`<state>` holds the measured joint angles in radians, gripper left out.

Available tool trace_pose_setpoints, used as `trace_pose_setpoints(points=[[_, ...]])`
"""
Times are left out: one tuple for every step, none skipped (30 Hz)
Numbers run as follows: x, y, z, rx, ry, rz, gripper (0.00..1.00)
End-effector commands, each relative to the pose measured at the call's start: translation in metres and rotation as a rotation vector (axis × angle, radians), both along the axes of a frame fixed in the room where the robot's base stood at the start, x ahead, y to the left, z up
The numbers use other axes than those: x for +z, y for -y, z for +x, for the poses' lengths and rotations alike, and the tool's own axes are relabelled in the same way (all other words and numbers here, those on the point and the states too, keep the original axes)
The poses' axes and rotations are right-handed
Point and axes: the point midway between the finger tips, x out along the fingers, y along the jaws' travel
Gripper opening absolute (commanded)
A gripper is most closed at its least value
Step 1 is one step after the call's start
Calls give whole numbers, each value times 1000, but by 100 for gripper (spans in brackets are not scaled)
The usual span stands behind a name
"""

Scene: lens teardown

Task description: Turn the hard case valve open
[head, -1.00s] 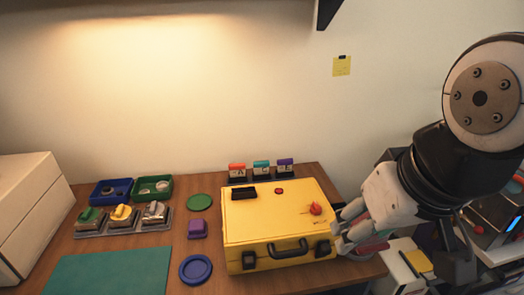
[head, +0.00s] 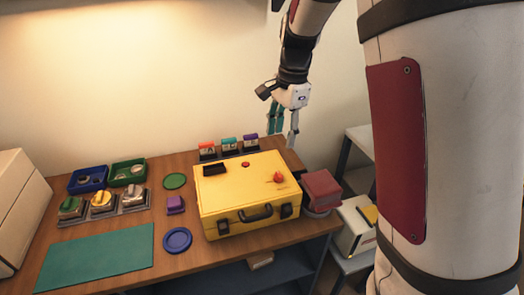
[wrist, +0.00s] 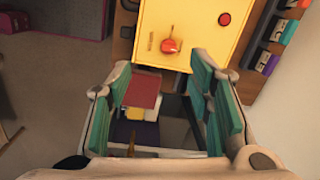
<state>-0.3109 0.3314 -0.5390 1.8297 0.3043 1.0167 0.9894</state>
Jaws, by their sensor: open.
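The yellow hard case (head: 228,196) lies shut on the wooden table, with its black handle towards the front. A red knob (head: 278,177), which looks like the valve, sits on the right part of its lid beside a thin mark. It also shows in the wrist view (wrist: 171,46), just beyond the fingertips. A smaller red disc (head: 245,164) is farther back on the lid. My gripper (head: 283,130) is open and empty, pointing down near the case's back right corner. In the wrist view its teal-padded fingers (wrist: 162,66) are wide apart, touching nothing visible.
Three small labelled blocks (head: 229,145) stand behind the case. A dark red box (head: 321,188) stands right of it. Several coloured knobs (head: 102,200), two bins (head: 127,172), a purple block (head: 175,204) and a blue dish (head: 177,240) lie left. The teal mat (head: 95,256) is clear.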

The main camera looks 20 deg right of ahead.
Motion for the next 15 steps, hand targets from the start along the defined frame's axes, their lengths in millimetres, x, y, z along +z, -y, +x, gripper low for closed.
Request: trace_pose_setpoints(points=[[-6,2,6,-46,-20,-19,47],[-10,3,11,-74,-27,-28,47],[-14,5,16,-110,-34,-38,47],[-17,6,19,-132,-40,-47,47],[-20,6,22,-151,-44,-53,47],[-23,7,25,-174,-47,-62,47],[-25,8,27,-188,-50,-67,47],[-26,8,29,-198,-52,-70,47],[-28,8,31,-210,-53,-73,47],[-29,9,32,-216,-54,-76,47],[-30,9,32,-220,-55,-77,47],[-32,9,32,-222,-56,-78,47],[-34,9,32,-223,-56,-78,47],[-37,9,32,-223,-57,-78,47],[-41,9,32,-223,-58,-79,47]])
